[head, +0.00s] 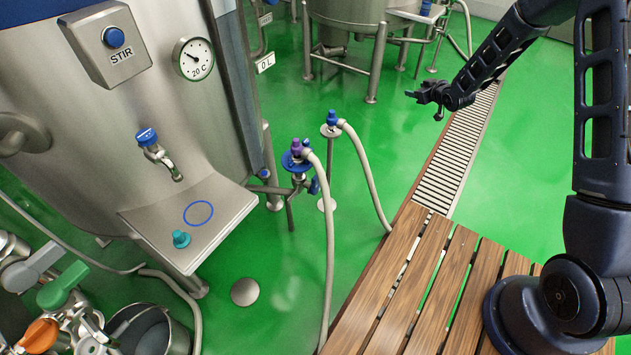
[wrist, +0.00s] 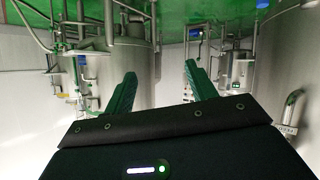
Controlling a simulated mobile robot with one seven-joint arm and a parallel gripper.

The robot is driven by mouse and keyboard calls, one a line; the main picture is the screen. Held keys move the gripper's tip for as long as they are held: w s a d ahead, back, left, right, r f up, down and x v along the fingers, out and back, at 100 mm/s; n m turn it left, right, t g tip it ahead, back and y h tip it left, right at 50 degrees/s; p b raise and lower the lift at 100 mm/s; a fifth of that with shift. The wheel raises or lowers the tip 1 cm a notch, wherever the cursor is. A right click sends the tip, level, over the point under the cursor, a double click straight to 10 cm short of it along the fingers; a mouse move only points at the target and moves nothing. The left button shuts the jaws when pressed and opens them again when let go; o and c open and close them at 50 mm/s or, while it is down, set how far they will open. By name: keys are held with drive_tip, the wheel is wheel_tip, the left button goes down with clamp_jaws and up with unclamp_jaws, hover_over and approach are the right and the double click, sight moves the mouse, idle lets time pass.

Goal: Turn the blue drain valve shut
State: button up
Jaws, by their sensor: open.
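In the head view, a valve assembly with blue parts (head: 297,163) stands on a pipe low beside the large steel tank. A purple-topped hose end sits on it, and a blue handle (head: 314,186) shows on its right side. A blue-topped tap (head: 147,137) is on the tank's front. I cannot tell for certain which blue part is the drain valve. My gripper (head: 424,102) is open and empty, in the air well to the right of the valve assembly. In the wrist view my gripper (wrist: 160,72) shows two spread fingers with nothing between them.
A second hose end with a blue cap (head: 332,118) stands on a post right of the valve assembly. A steel shelf (head: 150,218) juts from the tank. A slatted wooden bench (head: 417,285) lies in front. Green floor between assembly and gripper is mostly clear.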

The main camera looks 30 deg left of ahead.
drive_tip(key=s+a+f+n+g+y, duration=0.25)
drive_tip(key=s+a+f, duration=0.45)
drive_tip(key=f, duration=0.4)
drive_tip(key=n+g+y, duration=0.2)
drive_tip(key=g+y, duration=0.3)
drive_tip(key=y, duration=0.1)
approach(318, 182)
drive_tip(key=r, duration=0.1)
drive_tip(key=shift+h, duration=0.25)
drive_tip(key=a, duration=1.1)
drive_tip(key=shift+s, duration=0.2)
clamp_jaws()
